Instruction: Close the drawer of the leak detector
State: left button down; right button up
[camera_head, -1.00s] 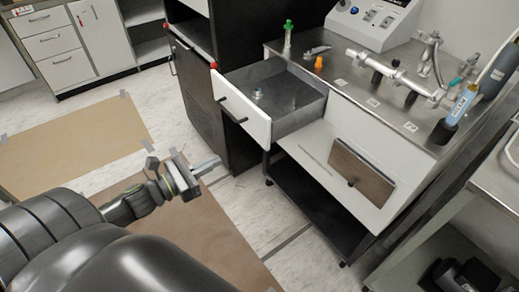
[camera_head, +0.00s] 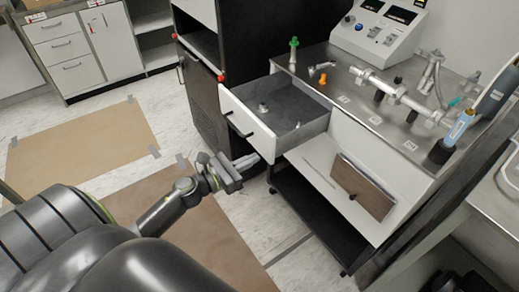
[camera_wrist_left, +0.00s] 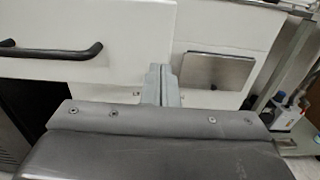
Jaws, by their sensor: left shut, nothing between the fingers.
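The leak detector's drawer (camera_head: 250,122) is pulled out, with a white front, a black bar handle and a grey tray inside. A few small fittings lie in the tray. My left gripper (camera_head: 247,160) is shut and empty, just in front of and below the drawer front in the head view. In the left wrist view the shut fingers (camera_wrist_left: 161,84) point up beside the right end of the drawer front (camera_wrist_left: 120,25), with the black handle (camera_wrist_left: 50,50) to their left. I cannot tell whether they touch it. The right gripper is not in view.
The steel top (camera_head: 345,75) carries a metal pipe assembly (camera_head: 398,95), a green fitting, an orange fitting and a control box (camera_head: 378,30). A black cabinet (camera_head: 205,110) stands left of the drawer. A brown panel (camera_head: 362,187) sits on the white front below the top.

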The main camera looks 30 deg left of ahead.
aim_at(269, 151)
pick_arm(q)
jog(key=shift+p+x, duration=0.45)
jog(key=shift+x, duration=1.3)
jog(key=shift+w+d, duration=0.25)
jog(key=shift+w, duration=0.25)
jog(key=b+x, duration=0.1)
jog(key=x, duration=0.8)
jog(key=b+x, duration=0.4)
jog(key=x, duration=0.7)
jog(key=shift+w+d, duration=0.15)
jog(key=shift+w, duration=0.15)
jog(key=shift+w+d, duration=0.1)
jog(key=shift+w, duration=0.2)
jog(key=shift+w+r, duration=0.1)
jog(key=shift+r, duration=0.2)
